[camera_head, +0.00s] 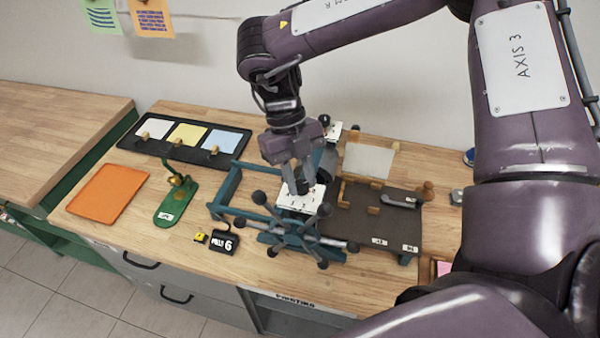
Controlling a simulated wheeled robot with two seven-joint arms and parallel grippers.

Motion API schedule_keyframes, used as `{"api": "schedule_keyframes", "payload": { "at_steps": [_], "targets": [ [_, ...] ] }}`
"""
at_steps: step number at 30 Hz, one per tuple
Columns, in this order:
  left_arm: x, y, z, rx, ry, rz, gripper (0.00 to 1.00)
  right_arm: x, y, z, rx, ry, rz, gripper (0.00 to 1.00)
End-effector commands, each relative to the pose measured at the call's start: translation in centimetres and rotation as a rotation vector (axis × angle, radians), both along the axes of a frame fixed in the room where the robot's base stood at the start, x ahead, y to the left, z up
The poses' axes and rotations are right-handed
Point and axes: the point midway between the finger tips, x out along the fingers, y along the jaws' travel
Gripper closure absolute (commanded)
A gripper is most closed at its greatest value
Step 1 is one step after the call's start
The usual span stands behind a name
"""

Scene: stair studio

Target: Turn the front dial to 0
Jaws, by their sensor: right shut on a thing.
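The front dial is a dark knob (303,187) on a white plate (313,201) with small dark marks. It sits on a blue-green frame near the middle of the workbench. My right gripper (301,184) comes down from above and is shut on the knob, its fingers hiding much of it. I cannot read which mark the knob points at. A second small white plate (334,131) shows farther back, partly behind the gripper. My left gripper does not show.
A spoked handwheel (322,263) stands close in front of the dial. A dark board (360,226) lies to the right. A small sign reading 6 (226,242), a green stand (173,207), an orange tray (108,193) and a black rack (165,160) are to the left.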

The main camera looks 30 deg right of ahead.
Motion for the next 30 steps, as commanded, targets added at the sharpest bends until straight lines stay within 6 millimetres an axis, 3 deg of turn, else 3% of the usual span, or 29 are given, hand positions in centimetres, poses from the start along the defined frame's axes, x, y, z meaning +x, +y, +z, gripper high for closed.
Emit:
{"api": "schedule_keyframes", "payload": {
  "at_steps": [12, 13, 18, 30],
  "targets": [
    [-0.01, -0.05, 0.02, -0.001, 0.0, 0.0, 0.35, 0.02, 0.01, -0.03, 0.001, -0.001, 0.008, 0.96],
    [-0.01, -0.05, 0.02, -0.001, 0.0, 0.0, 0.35, 0.02, 0.01, -0.03, 0.001, -0.001, 0.008, 0.71],
    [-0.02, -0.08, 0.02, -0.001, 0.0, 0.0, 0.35, 0.01, 0.0, -0.02, 0.001, -0.001, 0.007, 0.51],
    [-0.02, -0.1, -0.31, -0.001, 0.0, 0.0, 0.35, 0.52, -0.04, 0.76, 0.0, -0.003, 0.005, 0.51]
  ]
}}
